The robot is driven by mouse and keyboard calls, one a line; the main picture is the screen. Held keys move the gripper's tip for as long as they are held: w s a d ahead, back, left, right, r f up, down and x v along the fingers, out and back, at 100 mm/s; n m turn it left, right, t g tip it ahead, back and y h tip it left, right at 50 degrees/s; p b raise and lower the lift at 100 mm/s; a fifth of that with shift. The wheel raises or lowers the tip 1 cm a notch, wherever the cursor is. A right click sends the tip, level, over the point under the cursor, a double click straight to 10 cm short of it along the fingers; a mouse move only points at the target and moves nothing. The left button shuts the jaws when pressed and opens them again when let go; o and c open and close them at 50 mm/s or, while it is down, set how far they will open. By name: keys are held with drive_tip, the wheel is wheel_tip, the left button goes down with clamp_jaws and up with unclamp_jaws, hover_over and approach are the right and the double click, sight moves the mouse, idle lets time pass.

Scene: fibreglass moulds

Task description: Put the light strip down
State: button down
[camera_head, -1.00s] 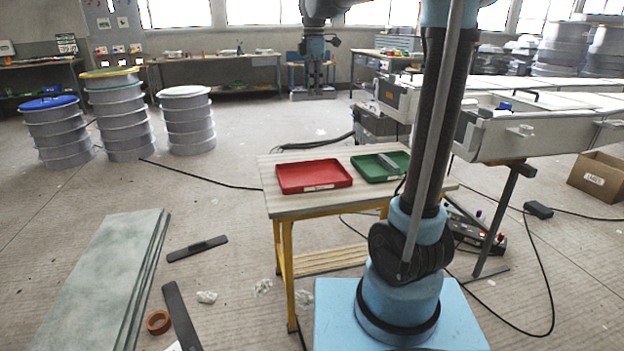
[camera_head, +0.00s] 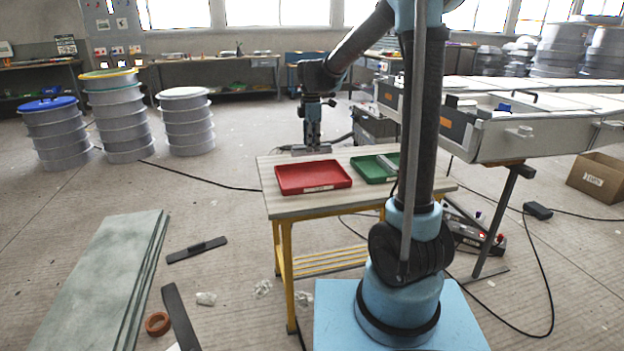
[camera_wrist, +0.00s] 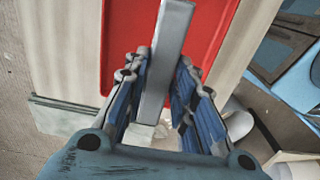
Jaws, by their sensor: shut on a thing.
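My gripper (camera_wrist: 160,88) is shut on the light strip (camera_wrist: 170,42), a long pale grey bar that runs lengthwise between the blue-padded fingers in the wrist view. In the head view my gripper (camera_head: 312,138) is above the back edge of the table, with the grey strip (camera_head: 300,151) under it, behind the red tray (camera_head: 313,187). The red tray also shows beyond the strip in the wrist view (camera_wrist: 215,30) and looks empty. The gap between the strip and the table is hard to tell.
The wooden table (camera_head: 275,208) has yellow legs. A green tray (camera_head: 370,172) with a grey bar in it sits right of the red tray, partly hidden by my arm. Bare tabletop lies around the trays. A long white mould (camera_head: 540,135) stands to the right.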

wheel_tip(320, 180, down, 10)
drive_tip(key=shift+r, duration=0.1)
idle(0.4)
drive_tip(key=c, duration=1.3)
unclamp_jaws()
